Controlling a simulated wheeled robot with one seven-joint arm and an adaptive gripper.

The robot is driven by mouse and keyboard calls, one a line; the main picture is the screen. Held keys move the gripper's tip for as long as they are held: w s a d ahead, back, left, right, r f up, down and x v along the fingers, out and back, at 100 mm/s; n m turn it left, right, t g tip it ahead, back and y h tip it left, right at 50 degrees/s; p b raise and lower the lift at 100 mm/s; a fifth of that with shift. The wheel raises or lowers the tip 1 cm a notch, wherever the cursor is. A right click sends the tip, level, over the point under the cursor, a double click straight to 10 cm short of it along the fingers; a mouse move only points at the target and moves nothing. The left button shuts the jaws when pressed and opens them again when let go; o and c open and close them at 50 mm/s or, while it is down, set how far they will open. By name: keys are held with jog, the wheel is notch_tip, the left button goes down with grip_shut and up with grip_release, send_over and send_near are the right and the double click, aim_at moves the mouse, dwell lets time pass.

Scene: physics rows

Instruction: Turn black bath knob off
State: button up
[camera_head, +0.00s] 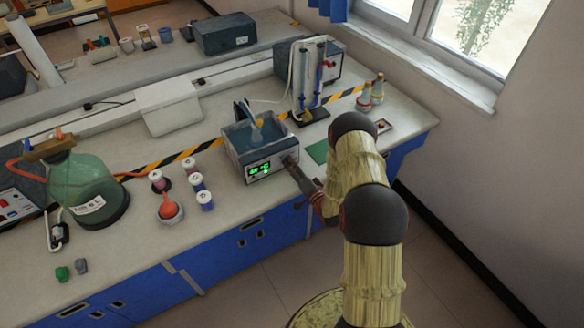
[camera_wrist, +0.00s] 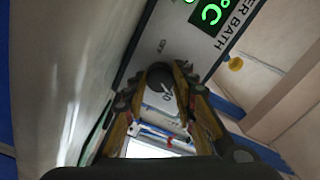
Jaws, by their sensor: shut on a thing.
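The water bath (camera_head: 255,150) is a grey box with an open basin of water and a lit green display, standing near the front edge of the bench. Its front panel (camera_wrist: 205,38) fills the top of the wrist view, with part of the green display and the lettering showing. The black knob (camera_wrist: 160,76) is on that panel, between my gripper's fingertips. My gripper (camera_wrist: 158,80) is shut on the knob, with a finger on either side. In the head view my gripper (camera_head: 292,163) reaches the right end of the panel and hides the knob there.
A green-tinted glass bottle (camera_head: 88,188) is farther left. A burette stand (camera_head: 310,80) and stoppered flasks (camera_head: 370,94) stand behind. The floor before the blue cabinets is clear.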

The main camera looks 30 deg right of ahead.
jog(key=n+b, duration=0.3)
jog(key=n, duration=0.1)
jog(key=shift+f, duration=0.15)
jog(key=n+b, duration=0.2)
jog(key=n, duration=0.2)
jog(key=shift+b, duration=0.3)
jog(key=n+b, duration=0.2)
jog(key=n, duration=0.1)
jog(key=shift+n, duration=0.4)
jog(key=n+b, duration=0.3)
jog(key=shift+n, duration=0.3)
jog(key=n+b, duration=0.3)
jog(key=shift+n, duration=0.3)
jog(key=n+b, duration=0.4)
jog(key=shift+n, duration=0.3)
jog(key=n+b, duration=0.2)
jog(key=n, duration=0.1)
jog(key=shift+n+b, duration=0.4)
jog(key=shift+n, duration=1.3)
